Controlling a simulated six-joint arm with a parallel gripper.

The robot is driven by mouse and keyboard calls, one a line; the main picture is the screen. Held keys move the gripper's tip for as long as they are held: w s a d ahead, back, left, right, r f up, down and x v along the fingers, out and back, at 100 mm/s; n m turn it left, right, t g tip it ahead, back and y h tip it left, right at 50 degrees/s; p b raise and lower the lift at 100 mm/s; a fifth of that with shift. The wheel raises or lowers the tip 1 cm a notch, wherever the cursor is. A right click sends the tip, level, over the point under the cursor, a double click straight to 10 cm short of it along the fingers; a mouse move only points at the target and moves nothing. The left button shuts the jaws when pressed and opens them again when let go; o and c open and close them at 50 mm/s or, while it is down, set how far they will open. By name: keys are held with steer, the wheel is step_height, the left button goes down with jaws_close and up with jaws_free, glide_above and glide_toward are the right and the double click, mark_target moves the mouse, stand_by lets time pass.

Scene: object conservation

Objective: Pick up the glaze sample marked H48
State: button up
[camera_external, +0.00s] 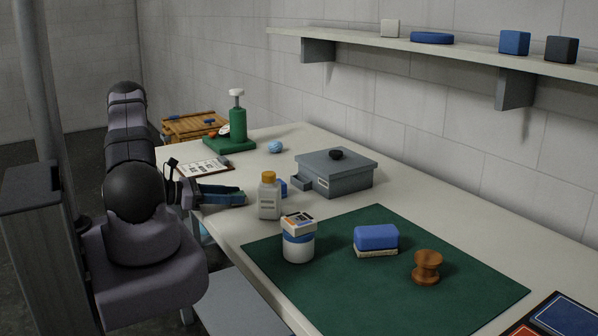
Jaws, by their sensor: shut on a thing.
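My gripper (240,198) is low over the left edge of the table, pointing right, with dark teal fingers. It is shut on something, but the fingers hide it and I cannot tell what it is. No H48 mark can be read in this view. A small blue block (283,188) shows partly behind the white bottle with an orange cap (269,200), apart from my fingertips. The bottle stands upright just right of the gripper.
A grey lidded box (336,175) stands behind the bottle. A white jar (298,248) with a box on top, a blue sponge-like block (376,237) and a wooden spool (427,268) stand on the green mat (340,300). A clipboard (207,167) lies behind the gripper.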

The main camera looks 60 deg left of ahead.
steer(key=shift+r+b, duration=1.25)
steer(key=shift+r, duration=3.75)
